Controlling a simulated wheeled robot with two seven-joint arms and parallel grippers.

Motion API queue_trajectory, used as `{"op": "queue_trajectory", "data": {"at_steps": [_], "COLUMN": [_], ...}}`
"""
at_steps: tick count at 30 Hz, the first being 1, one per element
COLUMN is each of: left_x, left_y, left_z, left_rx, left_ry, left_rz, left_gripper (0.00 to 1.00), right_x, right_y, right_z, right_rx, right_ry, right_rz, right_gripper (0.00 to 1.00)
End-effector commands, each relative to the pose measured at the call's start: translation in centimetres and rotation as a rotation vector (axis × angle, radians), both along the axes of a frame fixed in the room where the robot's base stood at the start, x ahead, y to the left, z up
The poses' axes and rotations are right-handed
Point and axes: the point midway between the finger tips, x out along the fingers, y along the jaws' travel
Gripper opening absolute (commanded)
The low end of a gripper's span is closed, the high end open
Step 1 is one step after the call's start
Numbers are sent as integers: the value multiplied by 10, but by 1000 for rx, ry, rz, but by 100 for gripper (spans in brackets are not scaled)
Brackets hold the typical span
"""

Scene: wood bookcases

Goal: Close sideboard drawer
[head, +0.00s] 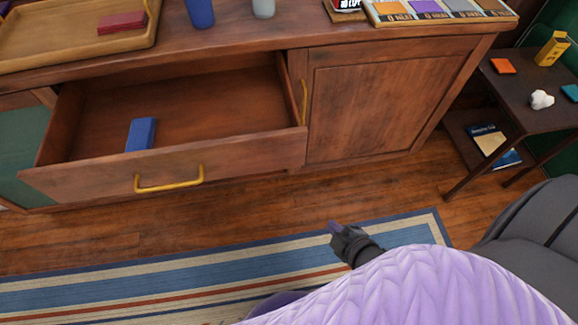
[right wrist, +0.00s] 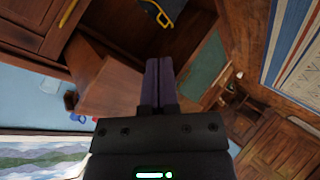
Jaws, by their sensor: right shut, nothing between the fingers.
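The wooden sideboard (head: 390,95) has its wide drawer pulled far out in the head view. The drawer front (head: 255,158) carries a brass handle (head: 168,181). A small blue block (head: 141,134) lies inside the drawer. My right gripper (head: 333,227) is shut and empty, below and to the right of the drawer front, apart from it, seen against the rug. In the right wrist view its two dark fingers (right wrist: 159,70) lie together with wooden furniture beyond. My left gripper is not in view.
A wooden tray (head: 75,38) with a red block and two cups stand on the sideboard top. The right door (head: 362,105) is closed. A dark side table (head: 530,97) with small objects stands at right. A striped rug (head: 200,272) covers the floor in front.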

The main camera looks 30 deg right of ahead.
Motion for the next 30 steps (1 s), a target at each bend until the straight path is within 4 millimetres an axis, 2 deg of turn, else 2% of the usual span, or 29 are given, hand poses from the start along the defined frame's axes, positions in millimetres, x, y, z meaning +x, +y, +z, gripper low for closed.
{"op": "queue_trajectory", "data": {"at_steps": [1,4,7,10,14,26,30], "left_x": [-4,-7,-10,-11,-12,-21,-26], "left_y": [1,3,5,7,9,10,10], "left_z": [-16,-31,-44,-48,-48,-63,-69], "left_rx": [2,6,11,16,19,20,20], "left_ry": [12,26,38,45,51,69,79], "left_rz": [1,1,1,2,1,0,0], "left_gripper": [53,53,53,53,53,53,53], "right_x": [12,30,34,31,41,116,139], "right_y": [0,8,21,31,39,80,75], "right_z": [6,40,69,87,93,92,91], "right_rx": [-66,-225,-374,-461,-478,-474,-475], "right_ry": [-112,-369,-592,-720,-750,-746,-743], "right_rz": [91,298,485,594,616,612,612], "right_gripper": [0,0,0,0,0,0,0]}}
